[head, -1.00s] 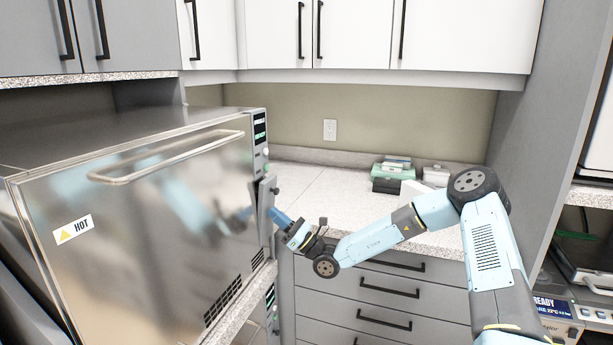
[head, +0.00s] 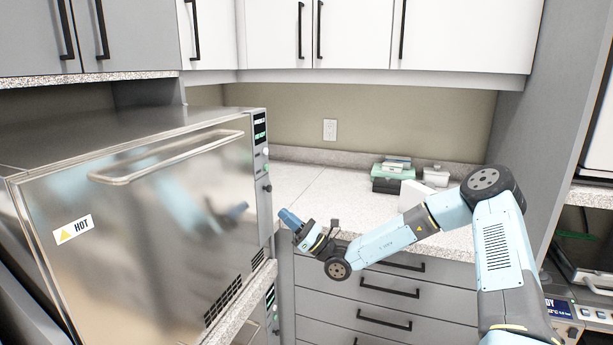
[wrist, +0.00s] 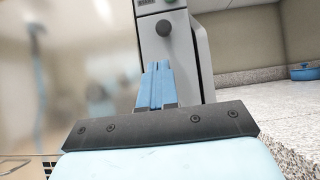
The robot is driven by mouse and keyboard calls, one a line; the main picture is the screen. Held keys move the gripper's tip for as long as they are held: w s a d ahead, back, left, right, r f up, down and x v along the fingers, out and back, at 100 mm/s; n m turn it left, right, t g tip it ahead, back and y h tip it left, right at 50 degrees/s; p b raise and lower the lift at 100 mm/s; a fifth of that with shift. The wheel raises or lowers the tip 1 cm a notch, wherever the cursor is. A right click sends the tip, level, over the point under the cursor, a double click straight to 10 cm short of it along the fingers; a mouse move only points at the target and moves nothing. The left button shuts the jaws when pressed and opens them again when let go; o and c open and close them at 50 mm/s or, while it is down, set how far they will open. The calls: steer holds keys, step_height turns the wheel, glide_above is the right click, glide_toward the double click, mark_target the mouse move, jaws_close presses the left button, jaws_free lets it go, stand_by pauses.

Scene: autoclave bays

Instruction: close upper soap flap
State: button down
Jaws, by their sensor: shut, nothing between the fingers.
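The upper soap flap (head: 265,215) is on the narrow grey front panel at the right end of the upper steel autoclave (head: 150,215). It lies flat, in line with the panel, with no gap that I can see. A dark knob (head: 267,188) sits near its top, and this knob also shows in the wrist view (wrist: 163,27). My gripper (head: 283,213) is shut and empty, a little to the right of the flap and apart from it. In the wrist view my blue fingers (wrist: 157,70) are together and hide part of the panel.
The autoclave door has a long bar handle (head: 170,157) and a HOT label (head: 73,229). A second unit's panel (head: 272,312) shows below the ledge. The speckled counter (head: 320,190) behind my gripper is mostly clear, with green boxes (head: 388,183) farther right.

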steer(key=shift+s+d, duration=0.2)
steer(key=shift+d, duration=0.45)
steer(key=shift+s+d, duration=0.25)
steer(key=shift+d, duration=0.35)
steer(key=shift+s+d, duration=0.2)
steer(key=shift+d, duration=0.45)
steer(key=v, duration=0.7)
steer(key=s+r+n+g+h, duration=0.2)
steer(key=s+n+g+h, duration=0.45)
steer(key=s+n, duration=0.2)
steer(key=s+r+n+g+h, duration=0.2)
steer(key=s+n+g+h, duration=0.3)
steer(key=s+n+g, duration=0.3)
steer(key=s+d+r+n+t+h, duration=0.5)
steer(key=s+d+r+t+h, duration=0.6)
steer(key=s+d+r, duration=0.6)
steer(key=s+d+h, duration=0.1)
steer(key=s+d, duration=0.1)
steer(key=d, duration=0.1)
steer(key=shift+d+r, duration=0.3)
steer(key=shift+d, duration=0.1)
steer(key=shift+s+t+h, duration=0.15)
steer(key=shift+t+h, duration=0.1)
